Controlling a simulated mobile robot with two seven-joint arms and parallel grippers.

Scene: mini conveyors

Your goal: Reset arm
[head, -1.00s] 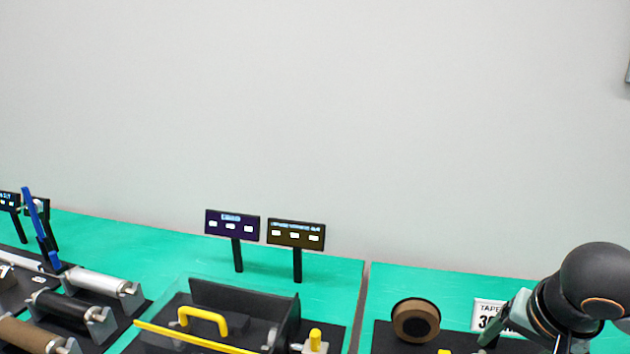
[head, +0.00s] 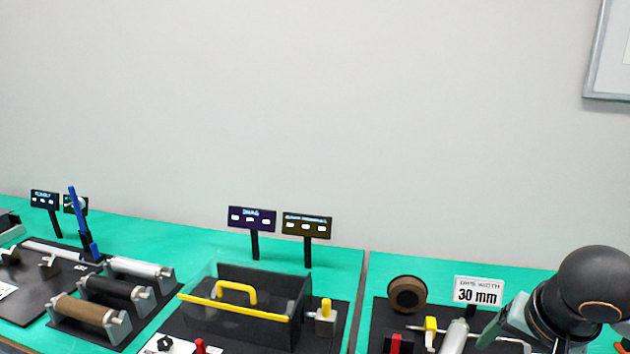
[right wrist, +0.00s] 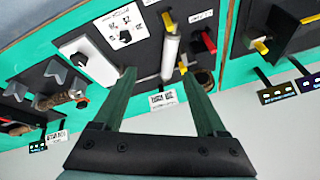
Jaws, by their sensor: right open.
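My right arm shows at the lower right of the head view, with the green part of its gripper (head: 500,322) beside the tape width sign; its fingertips are not clear there. In the right wrist view the right gripper (right wrist: 160,80) is open, its two green fingers apart with nothing held between them. A white roller (right wrist: 171,52) and a dark station board lie beyond the fingers in that view. My left gripper is in neither view.
A green table (head: 150,235) holds several mini conveyor stations. A clear box with a yellow handle (head: 237,291) stands in the middle. Rollers (head: 115,288) sit at left. A brown tape roll (head: 407,294) and a 30 mm sign (head: 478,291) stand at right.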

